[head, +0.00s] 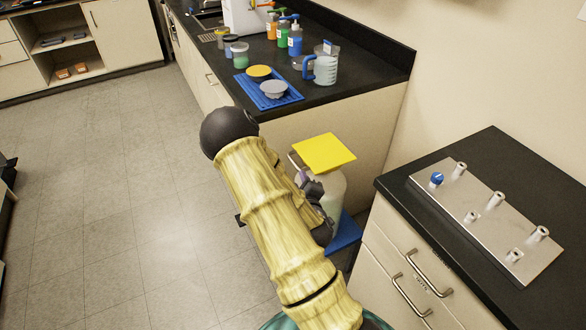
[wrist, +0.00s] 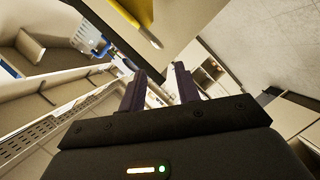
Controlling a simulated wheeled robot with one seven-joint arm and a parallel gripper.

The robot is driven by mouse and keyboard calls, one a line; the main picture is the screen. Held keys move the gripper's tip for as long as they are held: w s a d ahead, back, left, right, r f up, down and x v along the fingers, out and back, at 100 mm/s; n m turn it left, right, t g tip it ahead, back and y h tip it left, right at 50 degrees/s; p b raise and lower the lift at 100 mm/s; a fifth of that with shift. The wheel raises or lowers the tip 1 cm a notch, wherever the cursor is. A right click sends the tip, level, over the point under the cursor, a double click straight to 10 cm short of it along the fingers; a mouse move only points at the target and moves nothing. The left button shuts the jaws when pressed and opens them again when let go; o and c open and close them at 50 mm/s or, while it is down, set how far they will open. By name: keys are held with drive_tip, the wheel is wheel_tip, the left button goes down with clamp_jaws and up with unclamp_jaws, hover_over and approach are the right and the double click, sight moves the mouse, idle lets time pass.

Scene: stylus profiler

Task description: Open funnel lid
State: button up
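The yellow square funnel lid (head: 323,152) lies about flat on top of a whitish container (head: 332,190), which stands on a blue base (head: 347,232). A pale bar shows at the lid's left edge. My gripper (head: 310,187) is just below and beside that left edge, partly hidden by my arm. In the wrist view, the two dark fingers of my gripper (wrist: 160,70) are apart with nothing between them. A yellow part with a pale bar (wrist: 146,33), likely the lid's edge, is above the fingers there. I cannot tell whether the gripper touches the lid.
A black counter (head: 345,90) behind holds a blue tray (head: 286,98), a pitcher (head: 326,66) and several bottles. To the right, a dark-topped cabinet (head: 405,178) carries a metal plate with several valves (head: 490,220). Open floor (head: 130,200) lies to the left.

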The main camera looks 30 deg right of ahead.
sight(294, 164)
drive_tip(key=shift+w+f+b, duration=0.2)
drive_tip(key=shift+f+b, duration=0.1)
drive_tip(key=shift+b, duration=0.45)
drive_tip(key=x, duration=1.1)
drive_tip(key=shift+w+d+r+p, duration=0.2)
drive_tip(key=shift+w+p, duration=0.15)
drive_tip(key=shift+c, duration=0.3)
clamp_jaws()
